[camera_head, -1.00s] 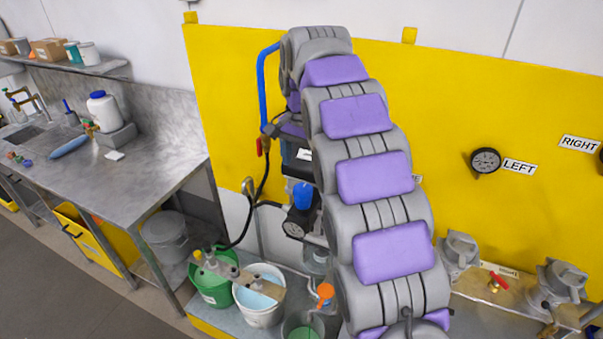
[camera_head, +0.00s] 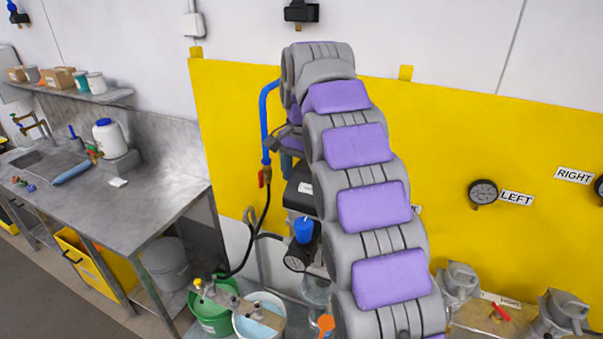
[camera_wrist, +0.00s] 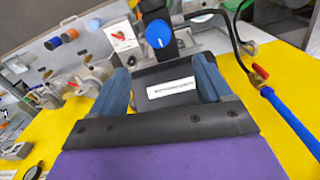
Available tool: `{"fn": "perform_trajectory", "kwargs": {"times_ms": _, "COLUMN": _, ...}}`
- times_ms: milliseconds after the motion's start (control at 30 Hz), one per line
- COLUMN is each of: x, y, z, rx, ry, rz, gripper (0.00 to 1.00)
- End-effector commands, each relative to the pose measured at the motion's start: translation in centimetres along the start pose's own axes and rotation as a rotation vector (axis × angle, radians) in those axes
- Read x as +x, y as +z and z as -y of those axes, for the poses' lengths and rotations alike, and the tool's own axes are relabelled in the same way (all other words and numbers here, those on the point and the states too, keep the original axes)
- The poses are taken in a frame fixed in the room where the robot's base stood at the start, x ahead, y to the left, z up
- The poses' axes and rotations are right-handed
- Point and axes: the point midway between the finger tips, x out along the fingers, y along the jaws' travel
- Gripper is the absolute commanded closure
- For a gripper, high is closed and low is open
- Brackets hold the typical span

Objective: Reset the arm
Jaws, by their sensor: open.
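My arm, grey with purple pads, rises through the middle of the head view and reaches toward the yellow panel (camera_head: 470,140). In the wrist view my gripper (camera_wrist: 163,82) shows two blue-grey fingers standing apart. I see nothing held between them. Beyond the fingers is a dark box with a white label (camera_wrist: 170,88), and above it a blue knob (camera_wrist: 159,34). I cannot tell whether the fingers touch the box.
A blue pipe (camera_head: 265,125) with a red valve handle (camera_head: 265,177) runs close left of my arm. A green bucket (camera_head: 212,312) and a white bucket (camera_head: 259,315) stand below. A metal workbench (camera_head: 135,205) is at left. Gauges (camera_head: 483,193) and grey clamp fittings (camera_head: 460,285) are at right.

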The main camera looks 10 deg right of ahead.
Motion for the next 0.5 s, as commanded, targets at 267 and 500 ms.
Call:
{"fn": "perform_trajectory", "kwargs": {"times_ms": 267, "x": 1.8, "y": 2.0, "z": -2.1, "rx": -0.052, "ry": 0.011, "rz": 0.010, "gripper": 0.22}}
{"fn": "perform_trajectory", "kwargs": {"times_ms": 500, "x": 5.9, "y": 6.2, "z": -6.6, "rx": -0.171, "ry": 0.028, "rz": 0.029, "gripper": 0.22}}
